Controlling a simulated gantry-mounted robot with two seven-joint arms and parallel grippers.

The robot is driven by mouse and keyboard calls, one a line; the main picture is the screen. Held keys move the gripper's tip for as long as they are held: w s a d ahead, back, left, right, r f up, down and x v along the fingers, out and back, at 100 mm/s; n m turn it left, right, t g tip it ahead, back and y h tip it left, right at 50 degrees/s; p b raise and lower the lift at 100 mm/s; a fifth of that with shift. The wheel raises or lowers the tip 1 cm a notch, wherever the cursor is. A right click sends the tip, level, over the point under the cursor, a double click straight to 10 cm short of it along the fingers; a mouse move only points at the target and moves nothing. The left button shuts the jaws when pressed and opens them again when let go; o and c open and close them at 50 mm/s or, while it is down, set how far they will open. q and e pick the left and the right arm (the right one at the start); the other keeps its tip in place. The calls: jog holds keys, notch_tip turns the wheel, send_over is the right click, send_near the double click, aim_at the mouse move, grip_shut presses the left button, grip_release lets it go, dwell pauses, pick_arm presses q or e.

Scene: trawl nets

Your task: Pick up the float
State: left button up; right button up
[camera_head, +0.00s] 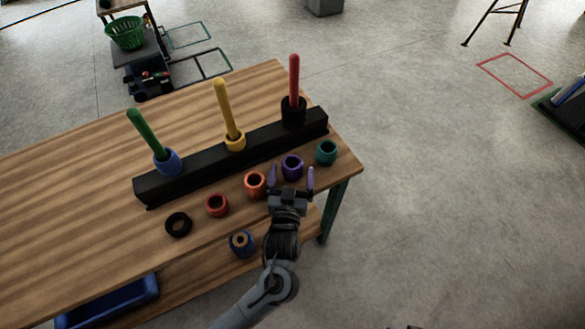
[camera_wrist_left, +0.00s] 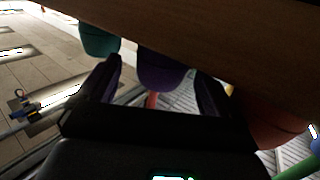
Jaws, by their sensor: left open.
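Several ring-shaped floats stand in a row on the front of the wooden table: black (camera_head: 178,225), red (camera_head: 216,205), orange (camera_head: 255,183), purple (camera_head: 292,167) and teal (camera_head: 327,152). The task does not say which float. My left gripper (camera_head: 291,179) is open at the table's front edge, its fingers on either side of the purple float's near part. In the left wrist view the purple float (camera_wrist_left: 162,73) shows between the fingers (camera_wrist_left: 160,80), with teal (camera_wrist_left: 99,40) to the left and orange (camera_wrist_left: 272,120) to the right. Contact cannot be told. My right gripper is not in view.
Behind the row, a black rack (camera_head: 195,172) holds green (camera_head: 147,134), yellow (camera_head: 222,107) and red (camera_head: 294,75) pegs, each with a ring at its base. A blue spool-like item (camera_head: 241,243) and a blue tray (camera_head: 110,302) are lower down. The table's left part is clear.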

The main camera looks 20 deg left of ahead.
aim_at(293, 162)
pick_arm(q)
jog(key=shift+w+a+f, duration=0.1)
jog(key=shift+w+f, duration=0.1)
jog(key=x, duration=0.1)
jog(key=b+x, duration=0.2)
jog(key=x, duration=0.1)
jog(key=shift+f, duration=0.25)
jog(key=shift+w+a, duration=0.15)
jog(key=shift+w, duration=0.2)
jog(key=c, duration=1)
